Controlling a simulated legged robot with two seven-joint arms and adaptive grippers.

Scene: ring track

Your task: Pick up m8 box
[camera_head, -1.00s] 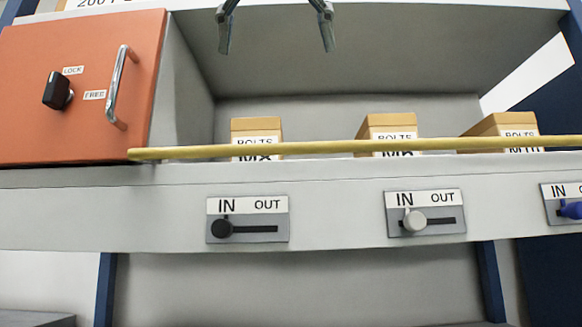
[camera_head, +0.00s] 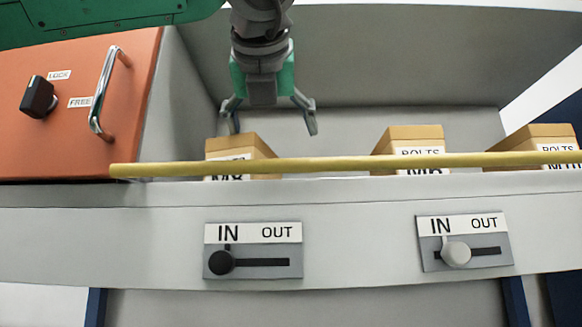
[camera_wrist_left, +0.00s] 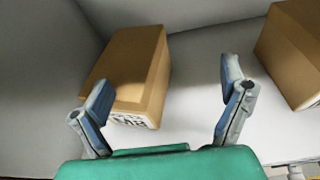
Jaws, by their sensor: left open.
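The M8 box (camera_head: 240,145) is a brown carton with a white label. It stands at the left end of the shelf, partly behind the yellow bar. My left gripper (camera_head: 270,122) is open and empty, above and slightly right of the box in the head view. In the left wrist view the M8 box (camera_wrist_left: 138,75) lies beyond and toward the left finger, and the open gripper (camera_wrist_left: 165,105) has bare shelf between much of its fingers. I cannot tell whether the left finger touches the box. My right gripper is not in view.
A yellow bar (camera_head: 350,162) runs across the shelf front. The M6 box (camera_head: 408,138) and another bolt box (camera_head: 537,137) stand to the right. An orange door (camera_head: 75,110) with a handle is at left. IN/OUT sliders (camera_head: 253,250) sit below the shelf.

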